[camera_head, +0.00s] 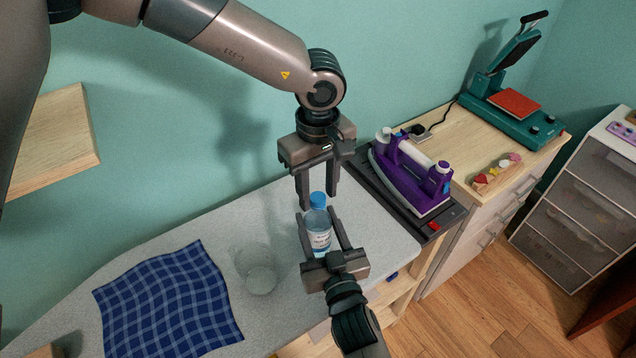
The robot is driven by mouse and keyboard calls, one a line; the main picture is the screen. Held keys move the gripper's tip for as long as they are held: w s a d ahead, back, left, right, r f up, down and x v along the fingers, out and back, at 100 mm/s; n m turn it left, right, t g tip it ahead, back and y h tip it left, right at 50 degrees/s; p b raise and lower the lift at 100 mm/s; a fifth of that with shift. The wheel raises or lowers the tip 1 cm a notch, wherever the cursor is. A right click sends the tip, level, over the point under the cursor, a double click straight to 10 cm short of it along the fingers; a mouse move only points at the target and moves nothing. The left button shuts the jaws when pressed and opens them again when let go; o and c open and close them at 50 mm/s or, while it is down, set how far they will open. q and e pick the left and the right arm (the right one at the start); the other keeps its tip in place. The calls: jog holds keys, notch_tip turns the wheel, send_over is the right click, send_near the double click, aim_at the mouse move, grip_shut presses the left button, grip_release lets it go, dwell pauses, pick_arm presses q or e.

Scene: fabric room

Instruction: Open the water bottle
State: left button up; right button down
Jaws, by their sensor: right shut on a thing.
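A clear water bottle (317,232) with a blue cap (318,199) and a white label stands upright on the grey ironing board (215,232). My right gripper (322,220) comes from the bottom of the picture and is shut on the bottle's body, one finger on each side. My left gripper (318,199) comes down from above, its fingers pointing down on either side of the blue cap. Its fingers are apart, with a gap visible between them. Whether they touch the cap I cannot tell.
A clear glass (257,272) stands left of the bottle. A blue checked cloth (168,302) lies further left. A purple iron (410,172) rests at the board's right end. A cabinet behind holds a teal heat press (511,118).

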pick_arm(q)
grip_shut()
jog(key=n, duration=1.3)
jog(key=shift+r, duration=0.1)
jog(key=shift+r, duration=0.4)
dwell(0.5)
jog(key=shift+r, duration=0.35)
